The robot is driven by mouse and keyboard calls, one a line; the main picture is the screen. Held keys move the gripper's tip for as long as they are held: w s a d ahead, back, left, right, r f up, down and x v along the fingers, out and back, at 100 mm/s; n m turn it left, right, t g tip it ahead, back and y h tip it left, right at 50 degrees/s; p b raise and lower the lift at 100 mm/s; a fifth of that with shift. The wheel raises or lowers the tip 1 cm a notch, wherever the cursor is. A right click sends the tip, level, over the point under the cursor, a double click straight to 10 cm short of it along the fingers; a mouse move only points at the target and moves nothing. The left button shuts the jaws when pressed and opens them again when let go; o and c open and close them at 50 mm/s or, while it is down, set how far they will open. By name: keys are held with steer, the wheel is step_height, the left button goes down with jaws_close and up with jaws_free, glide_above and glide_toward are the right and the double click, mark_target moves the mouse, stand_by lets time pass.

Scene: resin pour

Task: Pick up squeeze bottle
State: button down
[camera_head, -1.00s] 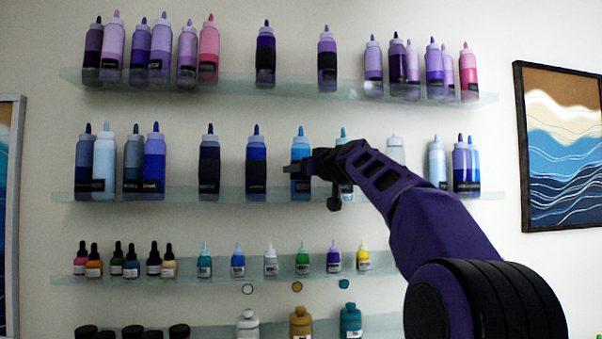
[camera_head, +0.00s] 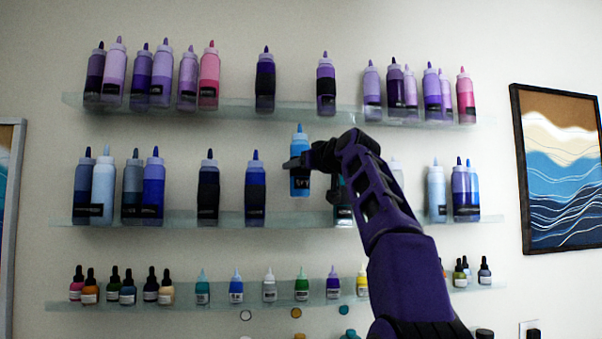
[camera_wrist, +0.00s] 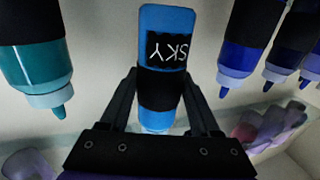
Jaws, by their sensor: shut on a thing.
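The squeeze bottle (camera_head: 300,180) is bright blue with a pointed blue tip and a dark label band. My gripper (camera_head: 297,163) is shut on it, and the bottle hangs upright, raised above the middle glass shelf. In the wrist view, which shows it upside down, the bottle (camera_wrist: 166,50) reads "SKY" on its black label. The fingers of my gripper (camera_wrist: 160,98) close on the bottle from both sides around its dark band.
The middle shelf (camera_head: 280,218) holds dark blue bottles to the left and pale and blue ones to the right. A teal bottle (camera_head: 343,203) stands close by, partly behind my arm. The upper shelf (camera_head: 295,110) with purple bottles is just above.

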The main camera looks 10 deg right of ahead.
steer(key=s+b, duration=1)
steer(key=s, duration=0.9)
steer(key=shift+s, duration=0.3)
steer(key=shift+r, duration=0.1)
